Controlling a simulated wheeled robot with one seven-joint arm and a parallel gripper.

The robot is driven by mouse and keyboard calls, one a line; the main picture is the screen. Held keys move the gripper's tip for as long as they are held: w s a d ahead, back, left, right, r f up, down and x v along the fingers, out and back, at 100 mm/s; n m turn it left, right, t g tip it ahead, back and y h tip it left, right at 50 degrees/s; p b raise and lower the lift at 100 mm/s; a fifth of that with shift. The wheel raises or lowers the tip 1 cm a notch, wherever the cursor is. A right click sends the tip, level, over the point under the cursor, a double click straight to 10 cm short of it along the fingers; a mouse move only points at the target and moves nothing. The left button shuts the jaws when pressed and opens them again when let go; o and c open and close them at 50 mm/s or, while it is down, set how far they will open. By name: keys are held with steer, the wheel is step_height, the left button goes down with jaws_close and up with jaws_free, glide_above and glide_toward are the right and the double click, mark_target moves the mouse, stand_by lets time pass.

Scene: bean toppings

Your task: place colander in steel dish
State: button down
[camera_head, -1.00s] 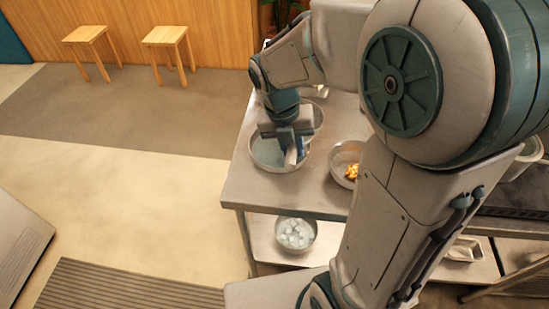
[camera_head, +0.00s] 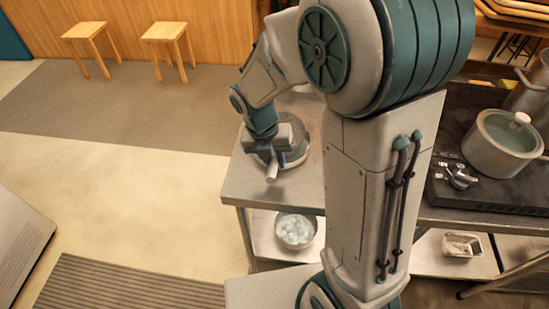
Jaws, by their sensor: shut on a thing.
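My gripper (camera_head: 268,157) is over the left part of the steel counter, pointing down. It is shut on a pale handle (camera_head: 272,173), apparently that of the colander. The colander (camera_head: 289,130) seems to be the round grey, dark-centred shape right behind the gripper, partly covered by my wrist. A shiny curved steel wall (camera_head: 297,158) shows just below and right of it, which looks like the steel dish. The colander overlaps this dish in the picture. I cannot tell whether it rests in the dish or hangs above it.
The steel counter (camera_head: 240,185) is bare at its front left. My arm hides its middle. A bowl of ice-like pieces (camera_head: 294,231) stands on the lower shelf. A lidded pot (camera_head: 503,143) stands on the dark stove at right. Two stools (camera_head: 168,33) are far left.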

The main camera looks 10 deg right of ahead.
steer(key=c, duration=1.3)
jaws_free()
steer(key=v, duration=1.1)
steer(key=s+d+m+t, duration=0.1)
steer(key=s+d+m, duration=0.2)
steer(key=m, duration=0.8)
steer(key=s+d+r+m+t+y, duration=0.1)
steer(key=s+m, duration=0.3)
steer(key=m, duration=0.7)
steer(key=s+d+m+t+y, duration=0.1)
steer(key=s+d+m, duration=0.3)
steer(key=m, duration=0.7)
steer(key=shift+s+d+r+p, duration=0.2)
steer(key=shift+s+d+p, duration=0.1)
steer(key=shift+s+p, duration=0.1)
